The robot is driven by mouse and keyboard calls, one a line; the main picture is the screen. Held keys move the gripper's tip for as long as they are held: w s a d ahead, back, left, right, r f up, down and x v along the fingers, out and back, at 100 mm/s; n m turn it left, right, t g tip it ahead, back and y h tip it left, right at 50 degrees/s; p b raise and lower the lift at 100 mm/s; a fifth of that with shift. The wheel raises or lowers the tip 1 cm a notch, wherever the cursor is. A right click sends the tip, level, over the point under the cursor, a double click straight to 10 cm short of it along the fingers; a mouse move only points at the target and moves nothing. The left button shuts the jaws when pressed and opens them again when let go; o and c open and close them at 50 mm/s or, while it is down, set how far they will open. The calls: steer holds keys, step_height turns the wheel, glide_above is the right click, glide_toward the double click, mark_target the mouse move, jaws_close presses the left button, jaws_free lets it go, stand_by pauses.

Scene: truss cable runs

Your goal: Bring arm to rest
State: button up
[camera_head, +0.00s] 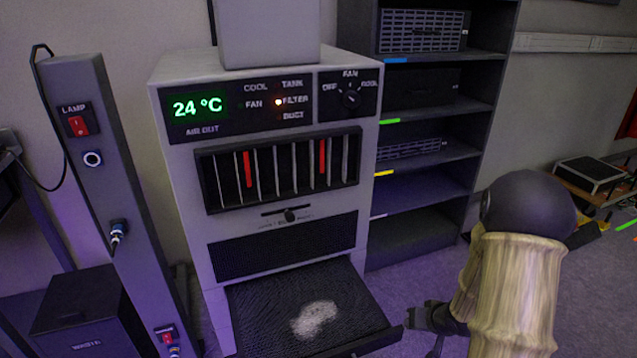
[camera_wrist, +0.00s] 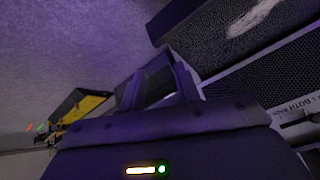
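My arm (camera_head: 515,285), with a beige ribbed sleeve and a dark rounded joint, stands at the right of the head view. My gripper (camera_head: 424,328) is low in front of the grey cooler unit (camera_head: 185,150), beside the right front corner of its pulled-out dark tray (camera_head: 260,310). Its fingers look spread, with nothing seen between them. In the wrist view the gripper (camera_wrist: 158,82) points toward the floor, and the tray (camera_wrist: 205,40) is at the upper right. I cannot tell whether a finger touches the tray.
A pale dusty patch (camera_head: 314,318) lies on the tray. The unit's display reads 24 °C, and an orange light glows by FILTER. A dark shelf rack (camera_head: 480,130) stands behind, a lamp post (camera_head: 95,190) and waste box (camera_head: 85,310) at left.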

steer(key=s+a+r+n+g+h, duration=0.1)
steer(key=s+a+r+g, duration=0.1)
steer(key=s+a+r, duration=0.4)
steer(key=s+a+r+g+h, duration=0.15)
steer(key=s+a+r, duration=0.25)
steer(key=s+r, duration=0.45)
steer(key=w+d+p+v, duration=0.1)
steer(key=w+p+v, duration=0.2)
steer(key=p+v, duration=1.1)
steer(key=w+r+p+v, duration=0.1)
steer(key=w+p+v, duration=0.2)
steer(key=p+v, duration=1.1)
steer(key=shift+w+d+r+y+p, duration=0.35)
steer(key=shift+d+p, duration=0.3)
steer(key=shift+p, duration=0.45)
steer(key=shift+s+r, duration=0.1)
